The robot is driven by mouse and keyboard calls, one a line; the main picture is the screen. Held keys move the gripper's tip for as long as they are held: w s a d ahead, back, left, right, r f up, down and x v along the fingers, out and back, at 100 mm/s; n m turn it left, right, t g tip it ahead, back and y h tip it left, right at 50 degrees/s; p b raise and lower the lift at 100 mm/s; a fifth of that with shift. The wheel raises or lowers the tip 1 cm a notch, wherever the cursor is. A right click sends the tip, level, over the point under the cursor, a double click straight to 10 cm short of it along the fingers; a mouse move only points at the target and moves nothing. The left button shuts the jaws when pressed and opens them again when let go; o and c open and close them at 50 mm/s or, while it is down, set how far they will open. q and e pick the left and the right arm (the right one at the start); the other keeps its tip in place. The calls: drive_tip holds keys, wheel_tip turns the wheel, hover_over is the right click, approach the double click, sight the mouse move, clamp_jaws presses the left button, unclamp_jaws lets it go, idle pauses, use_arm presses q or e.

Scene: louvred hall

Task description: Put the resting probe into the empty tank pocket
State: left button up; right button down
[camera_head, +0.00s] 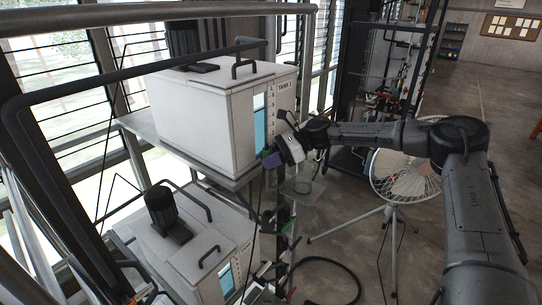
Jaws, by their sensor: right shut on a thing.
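Tank 1 (200,115) is a white box tank with a lid, black handle and blue sight window, on a grey stand. My right gripper (274,157) is at its front right corner, shut on a small purple-blue piece (270,161), seemingly the probe's head. A thin dark cable runs down below it. The probe's lower part is hidden or too small to make out. A second white tank (185,255) stands lower, with a black motor on its lid. I cannot make out which tank pocket is empty. My left gripper is not in view.
A glass beaker (303,184) stands on a small clear shelf just right of my right gripper. A white fan (405,176) on a tripod stands further right. A dark hose (335,262) lies on the floor. Black rails frame the left side. Open floor lies to the right.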

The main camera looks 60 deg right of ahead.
drive_tip(key=shift+f+b, duration=0.35)
drive_tip(key=shift+f, duration=0.5)
wheel_tip(320, 180, down, 4)
drive_tip(key=shift+f+b, duration=0.1)
drive_tip(key=shift+b, duration=1.05)
wheel_tip(320, 180, down, 3)
drive_tip(key=b, duration=0.2)
drive_tip(key=shift+s+b, duration=0.1)
drive_tip(key=shift+b, duration=0.2)
drive_tip(key=shift+r, duration=0.5)
drive_tip(key=shift+f, duration=0.1)
